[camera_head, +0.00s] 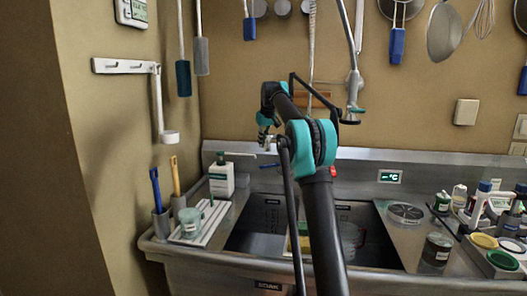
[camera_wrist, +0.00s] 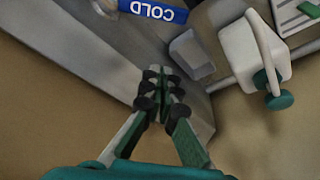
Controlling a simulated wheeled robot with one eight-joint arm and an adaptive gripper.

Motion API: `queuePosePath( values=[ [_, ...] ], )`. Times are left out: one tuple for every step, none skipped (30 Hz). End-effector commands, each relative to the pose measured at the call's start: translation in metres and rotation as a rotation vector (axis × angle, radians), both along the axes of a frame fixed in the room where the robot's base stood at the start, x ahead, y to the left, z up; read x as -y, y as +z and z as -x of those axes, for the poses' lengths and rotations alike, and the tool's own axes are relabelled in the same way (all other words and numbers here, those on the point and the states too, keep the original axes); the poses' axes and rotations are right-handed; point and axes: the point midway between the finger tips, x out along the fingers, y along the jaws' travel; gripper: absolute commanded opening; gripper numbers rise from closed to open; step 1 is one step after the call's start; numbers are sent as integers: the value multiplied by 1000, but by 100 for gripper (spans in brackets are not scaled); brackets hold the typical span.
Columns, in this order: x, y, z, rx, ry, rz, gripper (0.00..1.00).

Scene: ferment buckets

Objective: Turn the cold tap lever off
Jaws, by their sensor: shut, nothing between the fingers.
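The cold tap lever (camera_wrist: 153,11) is a blue bar marked COLD, cut off by the top edge of the wrist view. In the head view, a small blue piece that looks like this lever (camera_head: 269,166) sticks out at the back of the sink, left of my arm. My gripper (camera_wrist: 165,85) is shut and empty, its fingertips apart from the lever in the wrist picture. In the head view my gripper (camera_head: 265,137) is in front of the wall, just above the blue piece. My arm hides most of the tap body.
A steel sink (camera_head: 258,240) lies below. A white bottle (camera_head: 221,178) stands on the left ledge, also in the wrist view (camera_wrist: 255,55). A spray hose head (camera_head: 353,95) hangs to the right. A red piece (camera_head: 333,171) shows right of my arm. Jars crowd the right counter.

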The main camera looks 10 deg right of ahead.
Motion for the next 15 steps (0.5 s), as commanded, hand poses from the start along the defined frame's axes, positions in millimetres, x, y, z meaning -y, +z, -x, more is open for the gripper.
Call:
queuePosePath(
  values=[
    [-1, -6, -2, 0, 0, 0, 0],
    [-1, -11, -4, 0, 0, 0, 0],
    [-2, -17, -6, 0, 0, 0, 0],
    [-3, -22, -7, 0, 0, 0, 0],
    [-3, -28, -9, 0, 0, 0, 0],
    [-4, -35, -12, 0, 0, 0, 0],
    [-5, -41, -14, 0, 0, 0, 0],
    [-5, -47, -16, 0, 0, 0, 0],
    [-6, -55, -18, 0, 0, 0, 0],
    [-7, -60, -20, 0, 0, 0, 0],
    [-8, -66, -22, 0, 0, 0, 0],
    [-9, -73, -24, 0, 0, 0, 0],
    [-9, -79, -26, 0, 0, 0, 0],
    [-10, -85, -28, 0, 0, 0, 0],
    [-10, -89, -28, 0, 0, 0, 0]
  ],
)
